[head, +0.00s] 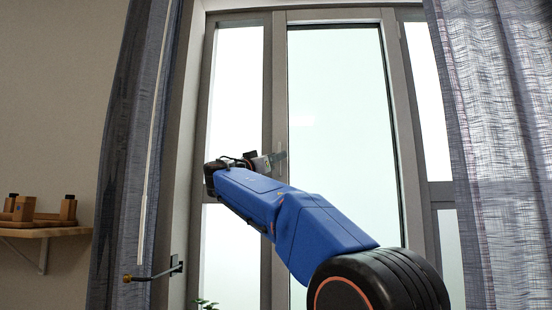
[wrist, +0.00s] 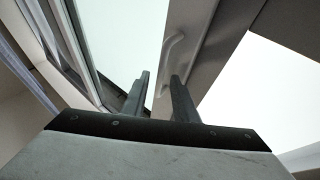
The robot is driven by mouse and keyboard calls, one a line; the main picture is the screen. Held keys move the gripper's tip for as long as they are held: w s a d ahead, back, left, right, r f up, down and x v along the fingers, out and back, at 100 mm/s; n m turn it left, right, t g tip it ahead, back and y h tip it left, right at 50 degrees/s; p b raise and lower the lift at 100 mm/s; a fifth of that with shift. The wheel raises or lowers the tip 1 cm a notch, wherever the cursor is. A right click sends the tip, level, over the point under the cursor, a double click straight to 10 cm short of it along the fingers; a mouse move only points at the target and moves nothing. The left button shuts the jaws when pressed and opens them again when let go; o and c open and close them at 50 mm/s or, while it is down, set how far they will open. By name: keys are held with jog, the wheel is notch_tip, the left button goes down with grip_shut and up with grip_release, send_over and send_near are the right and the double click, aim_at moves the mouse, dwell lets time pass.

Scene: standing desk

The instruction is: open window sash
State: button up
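The window sash (head: 391,130) is a tall grey-framed pane in the middle of the window; its glass also shows in the wrist view (wrist: 115,40). A pale curved window handle (wrist: 172,48) sits on the grey frame just beyond my fingertips. Its lower end lies near the gap between the fingers; I cannot tell whether they touch it. My gripper (wrist: 160,76) is open with nothing held, its two dark fingers apart. In the head view my gripper (head: 275,159) is at the sash's left upright, and the handle is hard to make out there.
Grey-blue curtains hang on the left (head: 132,130) and right (head: 495,150). A metal curtain holdback (head: 155,275) juts out at lower left. A wooden shelf (head: 45,232) with wooden blocks is on the left wall. A plant's leaves (head: 205,303) show at the bottom.

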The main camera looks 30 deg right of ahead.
jog(key=shift+w+d+r, duration=0.1)
jog(key=shift+d, duration=0.1)
grip_shut()
dwell(1.4)
